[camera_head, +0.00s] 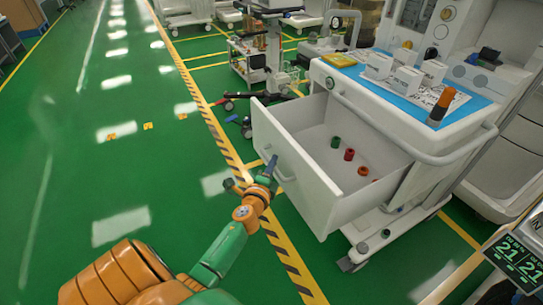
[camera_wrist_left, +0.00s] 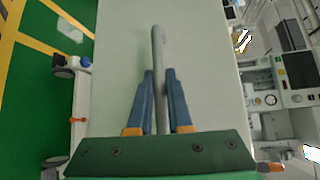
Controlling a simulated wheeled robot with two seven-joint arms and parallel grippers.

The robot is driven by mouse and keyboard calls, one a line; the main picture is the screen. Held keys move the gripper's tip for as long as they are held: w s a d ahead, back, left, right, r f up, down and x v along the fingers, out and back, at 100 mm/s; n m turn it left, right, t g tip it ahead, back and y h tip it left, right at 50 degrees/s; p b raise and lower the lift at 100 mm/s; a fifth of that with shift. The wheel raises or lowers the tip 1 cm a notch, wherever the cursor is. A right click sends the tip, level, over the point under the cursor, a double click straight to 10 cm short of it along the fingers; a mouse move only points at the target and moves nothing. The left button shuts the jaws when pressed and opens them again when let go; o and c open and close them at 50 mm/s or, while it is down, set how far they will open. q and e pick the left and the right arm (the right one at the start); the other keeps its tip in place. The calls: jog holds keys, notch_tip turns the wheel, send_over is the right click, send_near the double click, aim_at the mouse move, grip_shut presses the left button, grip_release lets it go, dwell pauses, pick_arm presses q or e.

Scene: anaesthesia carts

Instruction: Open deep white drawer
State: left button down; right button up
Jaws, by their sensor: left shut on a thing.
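The deep white drawer (camera_head: 300,168) of the cart stands pulled out, and its inside shows in the head view. Red and green small items (camera_head: 348,155) lie on its floor. The drawer's grey bar handle (camera_wrist_left: 158,70) runs along its front face. My left gripper (camera_head: 268,172) is at the drawer front, and in the left wrist view its blue fingers (camera_wrist_left: 160,98) lie on both sides of the handle, shut on it. My right gripper is not in view.
The cart (camera_head: 390,100) has a blue top (camera_head: 410,92) with white boxes (camera_head: 405,78) and an orange-capped bottle (camera_head: 440,105). A monitor (camera_head: 518,258) is at the lower right. Green floor (camera_head: 110,150) lies open to the left. A smaller trolley (camera_head: 255,60) stands behind.

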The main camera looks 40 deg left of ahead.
pick_arm(q)
jog(key=c, duration=0.8)
grip_release()
jog(key=shift+w+d, duration=0.1)
jog(key=shift+c, duration=0.2)
jog(key=shift+s+d, duration=0.15)
jog(key=shift+s, duration=0.2)
jog(key=f+v, duration=0.1)
jog(key=v, duration=0.5)
jog(key=shift+s+r+p, duration=0.15)
jog(key=shift+r+p, duration=0.25)
jog(key=shift+r, duration=0.1)
